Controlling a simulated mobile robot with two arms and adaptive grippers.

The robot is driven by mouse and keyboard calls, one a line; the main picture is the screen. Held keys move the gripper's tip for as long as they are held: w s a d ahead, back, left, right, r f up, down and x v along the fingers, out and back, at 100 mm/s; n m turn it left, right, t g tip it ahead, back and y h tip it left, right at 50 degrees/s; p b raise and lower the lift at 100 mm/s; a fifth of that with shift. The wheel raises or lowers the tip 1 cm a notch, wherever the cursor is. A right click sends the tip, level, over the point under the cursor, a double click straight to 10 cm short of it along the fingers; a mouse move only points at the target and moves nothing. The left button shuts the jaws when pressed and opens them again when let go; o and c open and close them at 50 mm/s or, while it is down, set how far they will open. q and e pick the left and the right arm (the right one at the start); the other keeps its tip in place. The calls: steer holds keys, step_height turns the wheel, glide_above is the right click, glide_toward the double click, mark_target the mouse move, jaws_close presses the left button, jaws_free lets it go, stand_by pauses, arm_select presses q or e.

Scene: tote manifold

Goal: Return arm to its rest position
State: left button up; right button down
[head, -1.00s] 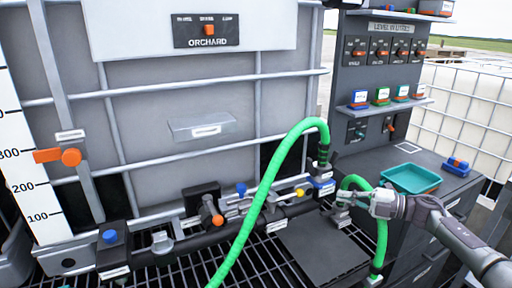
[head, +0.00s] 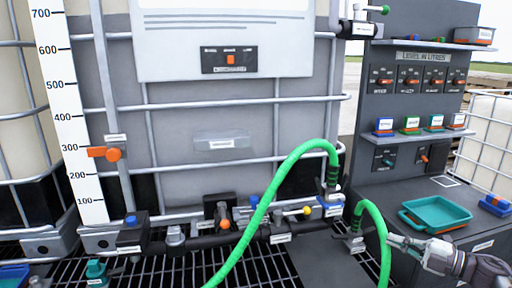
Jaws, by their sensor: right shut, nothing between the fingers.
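My right gripper (head: 394,242) is at the lower right, beside the second, shorter green hose (head: 376,222) that arches down past the grating. It is shut, with nothing seen between its fingers. My right arm comes in from the lower right corner, in front of the dark cabinet. My left gripper is not in view.
A panel with switches (head: 412,80) stands behind.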

steer(key=a+f+m+t+h, duration=0.4)
steer(key=a+f+m, duration=0.3)
steer(key=a, duration=0.4)
steer(key=s+a+f+m+h, duration=0.4)
steer(key=s+f+m+h, duration=0.2)
steer(key=f+m, duration=0.15)
steer(key=s+a+f+m+g+h, duration=0.1)
steer(key=s+f+m+g, duration=0.2)
steer(key=s, duration=0.7)
steer(key=s+f+m+g+h, duration=0.1)
steer(key=s+f+m+g, duration=0.3)
steer(key=s, duration=0.7)
steer(key=s+a+m+g+h, duration=0.15)
steer(key=s+g, duration=0.35)
steer(key=s, duration=0.5)
step_height(320, 180, down, 24)
steer(key=s+g, duration=0.1)
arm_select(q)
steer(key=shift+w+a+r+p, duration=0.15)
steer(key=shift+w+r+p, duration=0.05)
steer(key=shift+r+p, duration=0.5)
arm_select(e)
steer(key=s+d+f, duration=0.2)
steer(key=s+f, duration=0.6)
steer(key=s+d+f+g, duration=0.1)
steer(key=s+f, duration=0.7)
steer(key=s, duration=0.1)
steer(key=shift+d+g, duration=0.3)
steer(key=shift+d, duration=0.1)
